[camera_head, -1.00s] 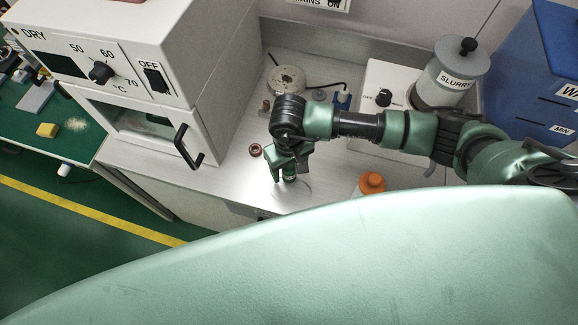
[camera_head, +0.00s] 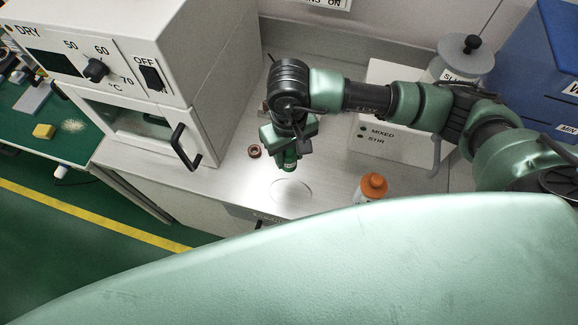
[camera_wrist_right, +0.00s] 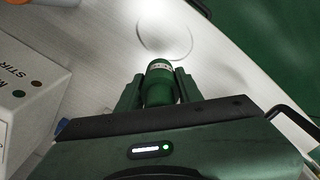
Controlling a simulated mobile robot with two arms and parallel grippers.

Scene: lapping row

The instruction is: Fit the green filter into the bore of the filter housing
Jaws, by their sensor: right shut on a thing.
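The green filter (camera_head: 289,162) is a dark green cylinder with small pale marks. It also shows in the right wrist view (camera_wrist_right: 159,70), standing out from between the two fingers. My right gripper (camera_head: 287,148) is shut on it and holds it over the counter, behind a thin circle outline (camera_head: 291,191). A small brown ring-shaped part with a dark opening (camera_head: 255,151) stands on the counter left of the gripper. I cannot tell whether it is the filter housing. My left gripper is not in view.
A white oven (camera_head: 150,70) with a black handle stands at the left. An orange-capped bottle (camera_head: 373,187) stands at the counter's front, right of the gripper. A white stirrer box (camera_head: 385,140) and a blue container (camera_head: 540,75) are at the right. The counter around the circle is clear.

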